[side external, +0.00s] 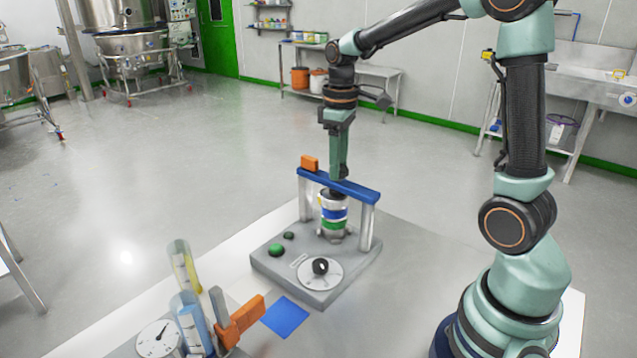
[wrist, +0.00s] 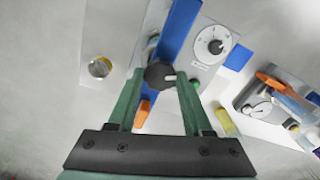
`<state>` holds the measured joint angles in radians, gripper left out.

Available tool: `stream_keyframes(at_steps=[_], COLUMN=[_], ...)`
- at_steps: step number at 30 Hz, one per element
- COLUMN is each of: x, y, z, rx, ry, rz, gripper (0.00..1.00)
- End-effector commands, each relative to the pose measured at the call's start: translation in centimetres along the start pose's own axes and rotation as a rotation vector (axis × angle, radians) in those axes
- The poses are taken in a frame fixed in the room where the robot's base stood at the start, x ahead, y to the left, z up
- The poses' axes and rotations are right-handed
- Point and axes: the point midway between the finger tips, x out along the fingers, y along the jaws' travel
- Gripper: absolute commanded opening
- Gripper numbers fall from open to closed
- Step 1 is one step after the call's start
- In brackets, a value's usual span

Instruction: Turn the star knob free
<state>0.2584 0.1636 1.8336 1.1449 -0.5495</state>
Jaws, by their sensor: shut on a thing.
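In the wrist view the dark star knob (wrist: 158,75), with a pale mark on one side, sits on the blue crossbar (wrist: 180,38) between my green fingers. My gripper (wrist: 163,77) is shut on the knob from above. In the side view my gripper (side external: 339,172) points straight down at the blue crossbar (side external: 350,189), and the knob is hard to make out there. The crossbar rests on two grey posts, with an orange block (side external: 309,163) at its left end. A banded cylinder (side external: 333,213) in blue, white and green stands under the bar.
The grey base (side external: 290,274) carries green buttons and a white dial (side external: 321,272) with a black knob. A blue square (side external: 285,317) lies in front. At lower left stand clear tubes with yellow and blue contents (side external: 185,268), an orange-handled clamp (side external: 240,318) and a gauge (side external: 158,339).

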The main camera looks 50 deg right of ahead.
Motion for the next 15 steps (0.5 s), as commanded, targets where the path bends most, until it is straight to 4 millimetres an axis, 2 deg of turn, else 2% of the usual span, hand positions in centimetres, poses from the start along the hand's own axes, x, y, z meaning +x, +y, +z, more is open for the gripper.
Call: stream_keyframes(at_steps=[15], x=[-0.26], y=[-0.03], z=[-0.02], rx=[-0.492], ry=[0.002], rz=[0.002], gripper=[0.00])
